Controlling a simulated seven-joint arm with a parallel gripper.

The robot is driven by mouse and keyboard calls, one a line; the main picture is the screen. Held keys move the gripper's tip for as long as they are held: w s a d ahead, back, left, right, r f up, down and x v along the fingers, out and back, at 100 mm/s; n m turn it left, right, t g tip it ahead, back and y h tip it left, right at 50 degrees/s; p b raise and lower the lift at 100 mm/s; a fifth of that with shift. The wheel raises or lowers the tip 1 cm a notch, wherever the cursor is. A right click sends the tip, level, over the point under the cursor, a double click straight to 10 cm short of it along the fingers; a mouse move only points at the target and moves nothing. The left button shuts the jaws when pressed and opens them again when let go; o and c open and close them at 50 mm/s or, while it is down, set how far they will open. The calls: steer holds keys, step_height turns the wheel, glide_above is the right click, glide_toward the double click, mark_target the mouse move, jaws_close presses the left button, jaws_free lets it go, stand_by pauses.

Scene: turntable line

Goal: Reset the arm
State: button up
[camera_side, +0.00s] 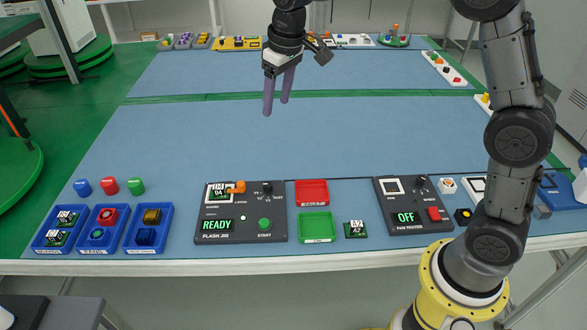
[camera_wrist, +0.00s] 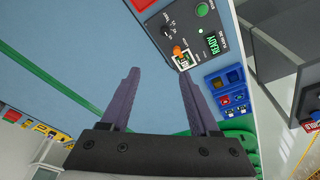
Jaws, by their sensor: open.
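My gripper (camera_side: 278,93) hangs high above the middle of the blue table (camera_side: 330,135), pointing down. Its two purple-grey fingers are apart with nothing between them. In the wrist view my gripper (camera_wrist: 162,98) is also open and empty, over bare table. The flash jig (camera_side: 240,211) stands at the front edge, well away from the fingers. Its display reads READY and a board sits under its orange lever (camera_side: 237,187).
Blue bins (camera_side: 103,229) with parts stand front left, behind them coloured knobs (camera_side: 110,185). A red tray (camera_side: 311,192), green tray (camera_side: 317,227), loose board (camera_side: 355,229) and fan tester (camera_side: 412,205) reading OFF line the front. The table's middle is clear.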

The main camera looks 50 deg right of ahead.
steer(key=s+d+r+t, duration=0.1)
steer(key=s+r, duration=0.3)
steer(key=s, duration=0.4)
steer(key=s+d+r+t, duration=0.1)
steer(key=s+r+t, duration=0.1)
steer(key=s+r, duration=0.5)
steer(key=s+f, duration=0.5)
steer(key=s, duration=0.3)
steer(key=s+f+m, duration=0.1)
steer(key=s+f, duration=0.4)
steer(key=s, duration=0.3)
steer(key=shift+d+f, duration=0.2)
steer(key=shift+f, duration=0.1)
